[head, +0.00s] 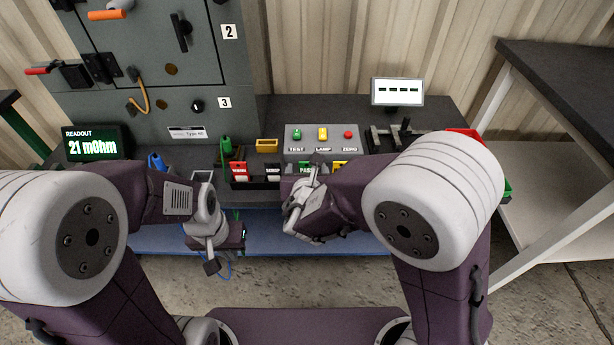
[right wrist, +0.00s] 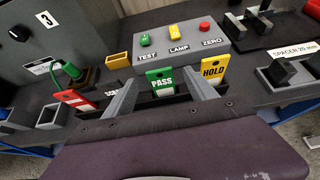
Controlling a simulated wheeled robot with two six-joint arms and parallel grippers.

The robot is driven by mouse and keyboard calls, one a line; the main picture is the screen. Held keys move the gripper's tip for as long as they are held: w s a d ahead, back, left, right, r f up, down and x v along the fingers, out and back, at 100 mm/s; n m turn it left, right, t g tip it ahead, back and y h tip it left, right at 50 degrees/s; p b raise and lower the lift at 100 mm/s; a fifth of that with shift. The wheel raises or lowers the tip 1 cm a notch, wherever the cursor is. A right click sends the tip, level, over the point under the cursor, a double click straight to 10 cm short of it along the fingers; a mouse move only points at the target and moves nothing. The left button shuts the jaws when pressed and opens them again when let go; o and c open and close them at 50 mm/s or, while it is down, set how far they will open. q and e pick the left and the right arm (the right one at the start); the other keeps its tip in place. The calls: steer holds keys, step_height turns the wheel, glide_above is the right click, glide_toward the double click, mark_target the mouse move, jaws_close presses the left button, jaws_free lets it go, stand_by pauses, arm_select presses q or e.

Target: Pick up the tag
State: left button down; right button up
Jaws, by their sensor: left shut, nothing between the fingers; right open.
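Several tags stand in a dark rack at the table's front: a red one (head: 239,171), one lettered SCRAP (head: 272,171), a green PASS tag (right wrist: 163,80) and a yellow HOLD tag (right wrist: 213,72). The green tag is partly hidden behind my right gripper in the head view (head: 305,168). My right gripper (right wrist: 165,84) is open; in the right wrist view its two fingers are on either side of the green tag, and contact cannot be told. My left gripper (head: 212,262) is shut and empty, low in front of the table's left part.
A grey box (head: 322,146) with TEST, LAMP and ZERO buttons stands behind the rack. A small yellow bin (head: 266,146) is left of it. A readout (head: 92,143) showing 21 mOhm and a grey cabinet (head: 150,75) are at left. A small screen (head: 397,91) stands at the back.

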steer(key=shift+x, duration=1)
steer(key=shift+w+f, duration=0.15)
steer(key=shift+w, duration=0.25)
steer(key=c, duration=1.4)
steer(key=s+d+r, duration=0.2)
steer(key=s+r, duration=0.1)
steer(key=s+d+r, duration=0.3)
steer(key=r, duration=0.1)
steer(key=s+d+r, duration=0.2)
steer(key=s+r, duration=0.1)
steer(key=r, duration=0.1)
steer(key=shift+s+d+p, duration=0.15)
steer(key=shift+p, duration=0.25)
